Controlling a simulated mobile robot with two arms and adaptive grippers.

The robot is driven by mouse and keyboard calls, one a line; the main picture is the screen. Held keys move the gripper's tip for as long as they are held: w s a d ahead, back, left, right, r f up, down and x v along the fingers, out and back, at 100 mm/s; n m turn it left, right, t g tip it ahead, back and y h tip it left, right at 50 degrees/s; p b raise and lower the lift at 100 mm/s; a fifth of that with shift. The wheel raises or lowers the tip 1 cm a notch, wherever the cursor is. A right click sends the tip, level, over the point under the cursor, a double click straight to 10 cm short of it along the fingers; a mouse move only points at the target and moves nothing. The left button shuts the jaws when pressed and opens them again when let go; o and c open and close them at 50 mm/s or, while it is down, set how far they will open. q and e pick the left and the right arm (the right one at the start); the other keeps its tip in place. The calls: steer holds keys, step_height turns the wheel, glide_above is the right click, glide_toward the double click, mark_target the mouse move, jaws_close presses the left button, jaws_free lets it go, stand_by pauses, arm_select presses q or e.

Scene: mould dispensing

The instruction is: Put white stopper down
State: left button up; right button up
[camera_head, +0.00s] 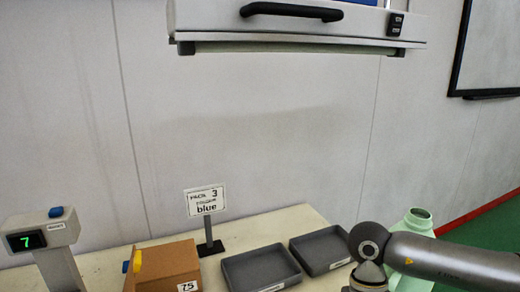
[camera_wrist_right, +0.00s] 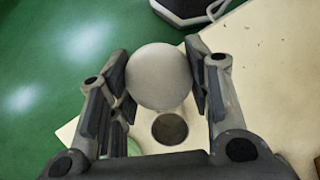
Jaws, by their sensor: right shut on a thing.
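The white stopper (camera_wrist_right: 159,76) is a round, pale piece between the fingers of my right gripper (camera_wrist_right: 160,82), which is shut on it in the right wrist view. The cream table top shows beyond it. In the head view, my right arm reaches in from the right, and the gripper is largely cut off by the bottom edge; the stopper is not visible there. A pale green bottle (camera_head: 418,217) with an open neck stands behind my right arm, partly hidden. My left gripper is in neither view.
Two grey trays (camera_head: 229,276) (camera_head: 293,247) lie on the table (camera_head: 283,217). A dark round spot (camera_wrist_right: 169,129) shows below the stopper.

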steer(key=shift+s+d+f, duration=0.2)
steer(key=shift+s+d, duration=0.05)
steer(key=shift+s, duration=0.1)
steer(key=w+d+r+m+y, duration=0.3)
steer(key=w+d+r+m, duration=0.1)
steer(key=w+r+m, duration=0.35)
steer(key=w+d+r+m+t, duration=0.1)
steer(key=d+r+m+t, duration=0.3)
steer(key=d+r+m, duration=0.4)
steer(key=d+r+m+t, duration=0.4)
steer(key=d+r+m, duration=0.4)
steer(key=r+m, duration=0.6)
steer(key=shift+w+d+r+h, duration=0.3)
steer(key=shift+w+r, duration=0.05)
steer(key=shift+r, duration=0.35)
